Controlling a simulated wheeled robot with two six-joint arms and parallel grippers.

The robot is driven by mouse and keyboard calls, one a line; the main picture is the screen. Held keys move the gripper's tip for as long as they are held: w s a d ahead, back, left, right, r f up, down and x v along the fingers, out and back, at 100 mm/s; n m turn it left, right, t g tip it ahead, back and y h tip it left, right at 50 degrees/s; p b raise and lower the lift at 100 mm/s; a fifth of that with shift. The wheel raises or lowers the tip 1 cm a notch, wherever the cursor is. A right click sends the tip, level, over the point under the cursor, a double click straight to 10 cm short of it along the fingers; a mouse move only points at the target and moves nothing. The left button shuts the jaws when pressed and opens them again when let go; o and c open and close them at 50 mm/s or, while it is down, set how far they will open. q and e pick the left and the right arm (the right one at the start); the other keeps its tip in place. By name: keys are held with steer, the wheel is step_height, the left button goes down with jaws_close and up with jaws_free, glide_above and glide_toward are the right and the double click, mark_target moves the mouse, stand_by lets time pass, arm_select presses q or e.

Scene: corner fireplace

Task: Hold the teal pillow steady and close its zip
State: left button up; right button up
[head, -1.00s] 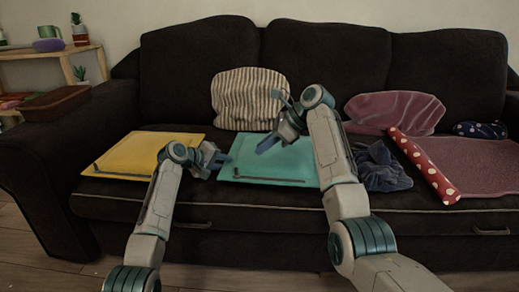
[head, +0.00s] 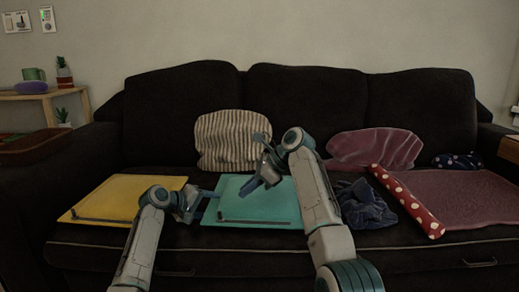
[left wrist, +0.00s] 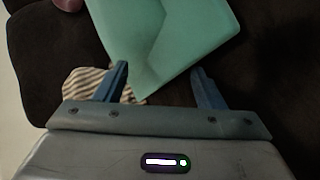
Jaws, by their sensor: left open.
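The teal pillow (head: 268,192) lies flat on the sofa seat in the head view. Its dark zip strip (head: 265,222) runs along the front edge, with a small dark piece at the left end. My left gripper (head: 206,200) is open at the pillow's left edge; I cannot tell if it touches.
A yellow pillow (head: 120,195) lies to the left. A striped cushion (head: 222,142) stands behind. A crumpled navy cloth (head: 365,207) is at the right, then a red polka-dot roll (head: 408,200) and a purple mat (head: 465,195). A mauve cushion (head: 375,146) leans on the backrest.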

arm_select(q)
steer(key=shift+o, duration=0.2)
steer(key=shift+a+f, duration=0.15)
steer(key=shift+f, duration=0.15)
